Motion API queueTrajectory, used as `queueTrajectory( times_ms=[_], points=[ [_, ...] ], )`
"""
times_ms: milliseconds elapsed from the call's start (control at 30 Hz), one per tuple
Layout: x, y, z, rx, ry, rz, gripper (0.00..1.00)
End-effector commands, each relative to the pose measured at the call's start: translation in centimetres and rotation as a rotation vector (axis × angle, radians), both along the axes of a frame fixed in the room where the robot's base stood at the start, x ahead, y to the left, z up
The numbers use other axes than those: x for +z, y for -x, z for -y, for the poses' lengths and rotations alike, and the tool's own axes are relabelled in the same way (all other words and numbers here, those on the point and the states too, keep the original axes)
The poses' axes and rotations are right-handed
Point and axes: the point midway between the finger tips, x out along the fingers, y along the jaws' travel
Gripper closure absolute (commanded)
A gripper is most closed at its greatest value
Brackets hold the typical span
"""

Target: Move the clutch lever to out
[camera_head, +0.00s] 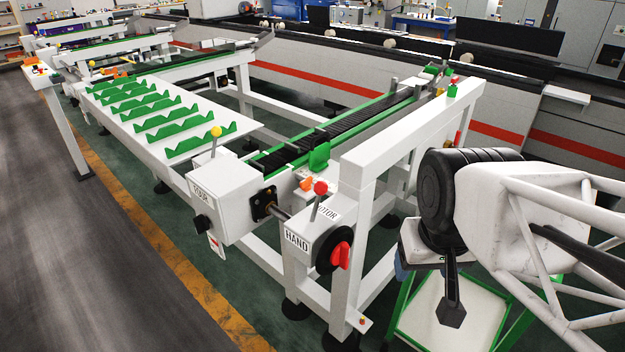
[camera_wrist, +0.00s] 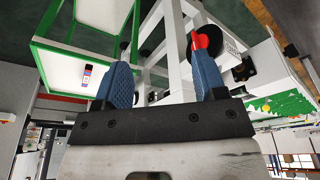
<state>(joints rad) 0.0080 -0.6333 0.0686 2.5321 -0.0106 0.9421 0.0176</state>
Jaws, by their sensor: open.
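No part in view is labelled clutch, so I cannot tell for certain which lever it is. A lever with a red knob (camera_head: 320,187) stands on a white post head marked HAND and what looks like MOTOR. A lever with a yellow knob (camera_head: 216,131) stands on a white box (camera_head: 222,196) to its left. My gripper (camera_wrist: 164,78) is open and empty, with blue finger pads. In the head view it is mostly hidden by my arm, right of both levers and apart from them. Neither lever shows clearly in the wrist view.
A black handwheel with a red handle (camera_head: 341,255) sits on the post below the red-knobbed lever. A thick white rack beam (camera_head: 400,135) rises behind it. A green-framed cart (camera_head: 480,310) stands below my arm. The aisle floor (camera_head: 80,220) at left is clear.

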Motion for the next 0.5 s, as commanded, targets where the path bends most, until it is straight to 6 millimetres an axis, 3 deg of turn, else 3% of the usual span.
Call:
queueTrajectory(
  times_ms=[267, 500],
  points=[
    [0.3, -1.5, -0.2, -0.024, 0.008, -0.001, 0.36],
    [0.7, -5.6, -1.0, -0.097, 0.026, 0.000, 0.36]
  ],
)
